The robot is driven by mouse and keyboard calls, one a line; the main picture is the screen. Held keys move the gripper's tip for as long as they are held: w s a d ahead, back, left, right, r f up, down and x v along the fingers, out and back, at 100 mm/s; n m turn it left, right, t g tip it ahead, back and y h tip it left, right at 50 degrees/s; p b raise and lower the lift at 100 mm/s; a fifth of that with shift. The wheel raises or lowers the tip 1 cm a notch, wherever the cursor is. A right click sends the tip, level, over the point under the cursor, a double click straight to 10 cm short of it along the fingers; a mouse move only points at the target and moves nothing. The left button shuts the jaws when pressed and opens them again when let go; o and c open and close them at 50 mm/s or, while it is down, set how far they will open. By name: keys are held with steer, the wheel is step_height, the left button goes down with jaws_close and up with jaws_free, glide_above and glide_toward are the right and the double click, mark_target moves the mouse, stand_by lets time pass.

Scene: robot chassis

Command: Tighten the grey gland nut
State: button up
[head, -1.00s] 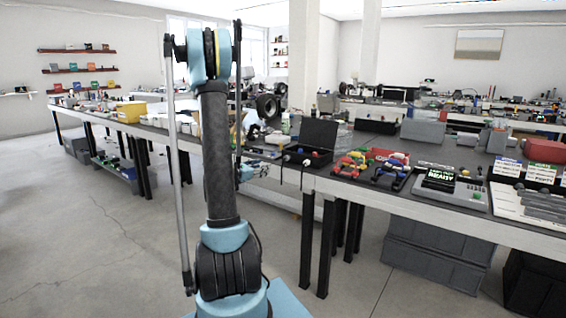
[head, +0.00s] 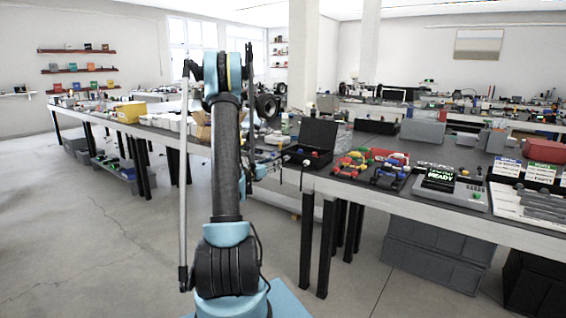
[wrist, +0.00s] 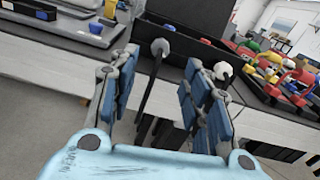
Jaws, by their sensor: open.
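The black box (head: 310,157) with a raised lid stands at the front edge of the bench. In the wrist view, the left gland nut (wrist: 160,47) looks grey and the right gland nut (wrist: 222,70) looks whiter. My gripper (wrist: 160,88) is open, its blue-padded fingers pointing at the box. The left nut lies beyond the gap between the fingertips, apart from them; the right nut is just beyond the right finger.
Red, green and yellow clamp-like parts (head: 358,160) lie right of the box, followed by a device with a READY display (head: 440,180). A grey tray (wrist: 65,22) is left of the box in the wrist view. The floor before the bench is clear.

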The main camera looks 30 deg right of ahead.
mark_target(285, 159)
steer(key=x, duration=0.9)
steer(key=shift+w+d, duration=0.15)
steer(key=shift+d, duration=0.15)
jaws_close()
